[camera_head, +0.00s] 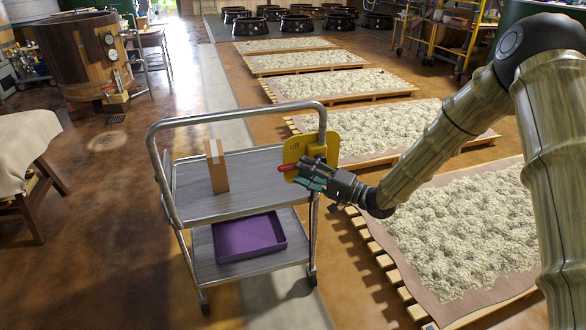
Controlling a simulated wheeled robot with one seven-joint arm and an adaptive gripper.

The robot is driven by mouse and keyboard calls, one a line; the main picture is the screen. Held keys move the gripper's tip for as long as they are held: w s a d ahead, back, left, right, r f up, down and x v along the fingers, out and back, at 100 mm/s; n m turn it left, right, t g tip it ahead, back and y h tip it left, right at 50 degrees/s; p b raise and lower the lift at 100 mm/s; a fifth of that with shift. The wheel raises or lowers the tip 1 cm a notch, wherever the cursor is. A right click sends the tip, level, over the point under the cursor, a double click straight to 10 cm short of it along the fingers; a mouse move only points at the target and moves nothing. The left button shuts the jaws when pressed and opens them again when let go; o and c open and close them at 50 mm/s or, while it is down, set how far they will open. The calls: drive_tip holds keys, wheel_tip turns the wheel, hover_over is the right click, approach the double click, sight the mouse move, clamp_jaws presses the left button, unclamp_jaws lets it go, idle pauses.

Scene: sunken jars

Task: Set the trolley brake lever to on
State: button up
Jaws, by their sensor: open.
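The trolley (235,205) is a two-shelf cart with a bent metal tube handle. A yellow brake plate (330,149) is fixed at the right post of the handle. Small lettering near its upper left seems to read "off". The red-ended brake lever (288,167) sticks out to the left, low on the plate. My gripper (310,172) is at the lower part of the plate, right beside the lever. Its jaws are open. The fingers cover part of the lever, so I cannot tell whether they touch it. Any other marking on the plate is hidden or too small.
Pallets of pale grainy material (462,230) line the right. A cloth-covered table (22,140) stands at left. The floor left of the trolley is clear.

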sight(293, 166)
drive_tip(key=shift+x, duration=2.15)
clamp_jaws()
